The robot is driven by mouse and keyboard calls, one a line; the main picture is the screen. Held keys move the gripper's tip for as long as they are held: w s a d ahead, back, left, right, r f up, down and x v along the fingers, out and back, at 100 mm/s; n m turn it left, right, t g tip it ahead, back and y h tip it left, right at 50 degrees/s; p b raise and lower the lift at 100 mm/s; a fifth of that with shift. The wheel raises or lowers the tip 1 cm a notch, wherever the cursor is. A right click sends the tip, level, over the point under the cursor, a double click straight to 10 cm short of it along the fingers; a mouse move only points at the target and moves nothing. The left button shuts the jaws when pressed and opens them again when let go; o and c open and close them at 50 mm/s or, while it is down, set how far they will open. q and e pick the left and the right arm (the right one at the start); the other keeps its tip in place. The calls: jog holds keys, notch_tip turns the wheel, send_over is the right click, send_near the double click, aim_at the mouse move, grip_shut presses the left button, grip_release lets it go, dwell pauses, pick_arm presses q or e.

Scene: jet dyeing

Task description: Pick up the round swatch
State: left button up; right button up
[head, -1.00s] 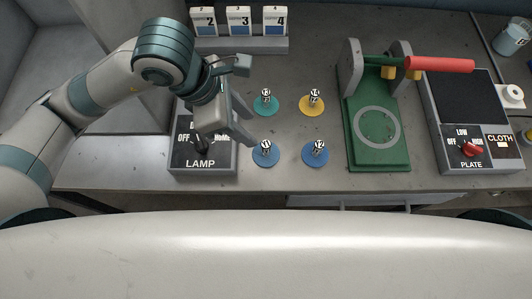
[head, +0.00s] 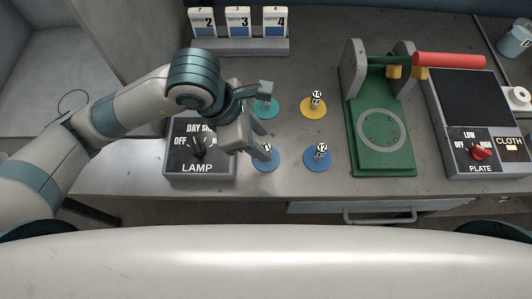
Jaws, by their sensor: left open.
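Several round swatches lie on the grey bench, each with a small numbered tag standing at its middle. One is teal (head: 267,111), one is yellow (head: 313,111), and two are blue: a right one (head: 318,162) and a left one (head: 266,163). My left gripper (head: 269,147) is open. My right gripper is not in view.
A lamp switch box (head: 200,165) sits left of the swatches, close under my left gripper. A green press (head: 382,163) with a red handle (head: 448,60) and a plate unit (head: 468,100) stand at right. Numbered depth cards (head: 239,23) stand behind.

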aim_at(266, 147)
pick_arm(q)
jog(key=x, duration=0.1)
jog(key=b+x, duration=0.1)
jog(key=x, duration=0.2)
jog(key=shift+w+a+f, duration=0.15)
jog(key=shift+a+f, duration=0.05)
jog(key=shift+a, duration=0.05)
jog(key=shift+d+f+b, duration=0.2)
jog(key=shift+f+b, duration=0.15)
grip_shut()
